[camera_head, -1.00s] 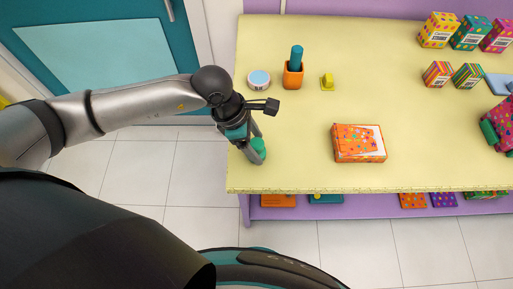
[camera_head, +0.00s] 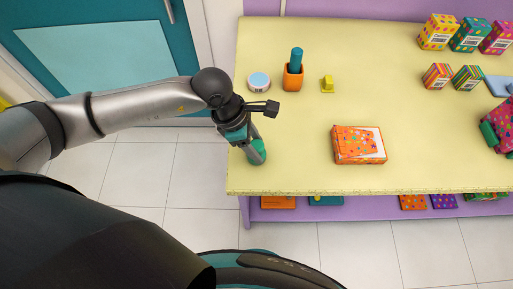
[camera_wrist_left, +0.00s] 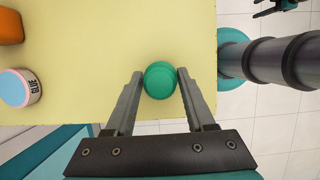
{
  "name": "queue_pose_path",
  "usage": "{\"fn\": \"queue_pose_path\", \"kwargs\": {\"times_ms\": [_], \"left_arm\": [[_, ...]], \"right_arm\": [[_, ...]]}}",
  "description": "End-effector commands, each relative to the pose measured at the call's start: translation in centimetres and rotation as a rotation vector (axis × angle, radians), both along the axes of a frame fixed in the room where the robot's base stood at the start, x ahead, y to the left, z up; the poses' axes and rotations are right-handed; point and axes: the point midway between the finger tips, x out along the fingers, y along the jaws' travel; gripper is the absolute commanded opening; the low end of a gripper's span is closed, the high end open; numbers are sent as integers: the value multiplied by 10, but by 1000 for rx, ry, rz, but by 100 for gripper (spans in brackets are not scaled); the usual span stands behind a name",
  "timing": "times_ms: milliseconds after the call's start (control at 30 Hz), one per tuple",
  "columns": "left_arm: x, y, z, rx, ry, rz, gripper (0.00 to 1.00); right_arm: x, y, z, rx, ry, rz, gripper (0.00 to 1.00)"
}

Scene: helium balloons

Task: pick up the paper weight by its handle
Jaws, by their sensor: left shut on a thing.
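The paper weight, as far as I can tell, is the rounded green thing (camera_head: 257,153) near the left end of the table's front edge. In the left wrist view its round green top (camera_wrist_left: 160,80) sits between the two fingers. My left gripper (camera_head: 256,147) reaches down over it and is shut on it, with a finger on each side. Its lower part and handle are hard to make out behind the fingers. A dark pronged part at the top right of the left wrist view may be my right gripper (camera_wrist_left: 275,8); its jaws are unclear.
On the yellow table (camera_head: 300,120) stand a round glue tub (camera_head: 258,81), an orange pen cup (camera_head: 293,77), a small yellow object (camera_head: 327,84) and an orange patterned box (camera_head: 358,144). Several patterned boxes stand at the back right. The table between cup and front edge is clear.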

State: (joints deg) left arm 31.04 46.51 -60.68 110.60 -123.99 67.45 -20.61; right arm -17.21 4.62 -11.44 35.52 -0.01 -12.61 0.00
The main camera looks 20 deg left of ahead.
Motion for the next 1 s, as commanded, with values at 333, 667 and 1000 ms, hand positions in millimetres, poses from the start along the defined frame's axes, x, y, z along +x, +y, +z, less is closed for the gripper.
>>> {"fn": "queue_pose_path", "kwargs": {"times_ms": [333, 667, 1000], "left_arm": [[1, 0, 10, -2, -2, -1, 0], [1, 0, 34, -2, -1, 0, 0], [0, 0, 41, -1, -1, 0, 0]], "right_arm": [[0, 0, 7, 1, 0, 0, 50], [0, 1, 24, 1, 0, 0, 50], [0, 1, 29, 1, 0, 0, 50]]}}
